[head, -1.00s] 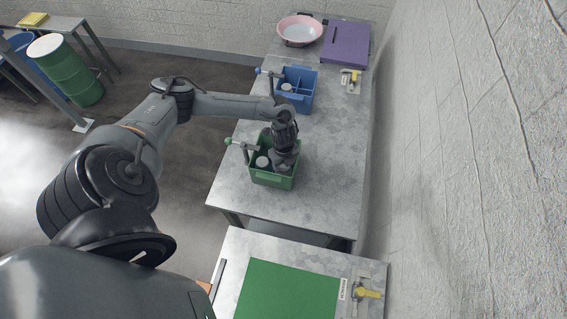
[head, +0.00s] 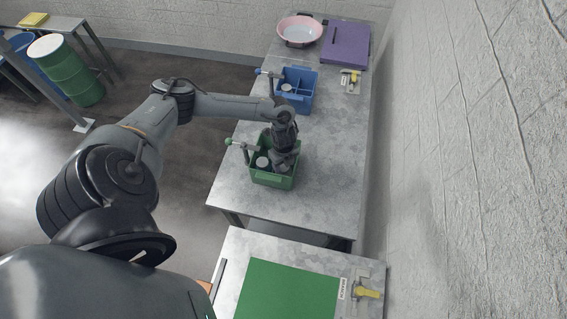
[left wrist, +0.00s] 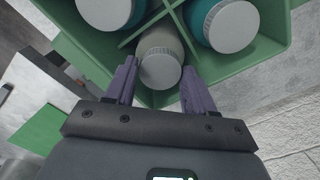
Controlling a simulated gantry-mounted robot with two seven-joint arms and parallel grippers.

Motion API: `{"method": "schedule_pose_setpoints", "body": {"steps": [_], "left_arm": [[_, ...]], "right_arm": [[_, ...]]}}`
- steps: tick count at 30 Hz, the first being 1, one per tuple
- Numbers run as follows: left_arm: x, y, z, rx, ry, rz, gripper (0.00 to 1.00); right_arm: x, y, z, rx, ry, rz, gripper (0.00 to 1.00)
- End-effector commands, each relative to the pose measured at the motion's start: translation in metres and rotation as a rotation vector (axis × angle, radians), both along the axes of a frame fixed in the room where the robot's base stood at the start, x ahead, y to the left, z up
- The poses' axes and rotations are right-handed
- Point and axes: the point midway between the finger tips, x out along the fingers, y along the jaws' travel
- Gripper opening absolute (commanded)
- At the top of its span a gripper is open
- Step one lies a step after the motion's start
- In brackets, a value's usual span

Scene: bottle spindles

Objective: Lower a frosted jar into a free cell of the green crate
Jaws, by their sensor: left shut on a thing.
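The green crate (head: 273,182) stands on the grey table, with crossed dividers that show in the left wrist view (left wrist: 272,45). My left gripper (head: 282,165) reaches down over its right part. In the left wrist view its purple fingers (left wrist: 158,82) are shut on a frosted jar (left wrist: 160,42) with a pale grey lid. The jar is upright in line with a cell beside the divider crossing; its base is hidden, so I cannot tell whether it touches the floor. Two teal jars with pale lids, one at upper left (left wrist: 108,10) and one at right (left wrist: 230,25), occupy other cells. My right gripper is not in view.
A blue crate (head: 303,104) with a pale-lidded jar (head: 287,87) stands farther back. A pink bowl (head: 299,28) and a purple panel (head: 346,45) lie beyond it. A green mat (head: 288,292) lies on the nearer table. The table right of the green crate is clear.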

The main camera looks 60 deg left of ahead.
Motion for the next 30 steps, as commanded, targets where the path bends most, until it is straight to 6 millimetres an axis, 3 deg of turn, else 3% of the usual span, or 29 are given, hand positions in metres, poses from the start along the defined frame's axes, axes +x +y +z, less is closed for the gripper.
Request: {"method": "schedule_pose_setpoints", "body": {"steps": [13,14,18,20,30], "left_arm": [[0.0002,-0.0001,0.0003,0.000,-0.001,0.000,0.00],[0.0003,-0.0001,0.0003,0.000,-0.001,0.000,0.57],[0.0002,-0.0001,0.0003,0.000,-0.001,0.000,0.79],[0.0002,-0.0001,0.0003,0.000,-0.001,0.000,0.84],[-0.0002,-0.0002,-0.0002,0.000,0.000,-0.001,0.84]], "right_arm": [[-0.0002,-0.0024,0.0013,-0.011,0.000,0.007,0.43],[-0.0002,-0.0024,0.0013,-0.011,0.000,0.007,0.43],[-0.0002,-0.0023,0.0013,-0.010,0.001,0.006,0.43],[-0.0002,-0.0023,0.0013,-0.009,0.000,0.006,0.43],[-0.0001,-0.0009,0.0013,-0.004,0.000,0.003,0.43]]}}
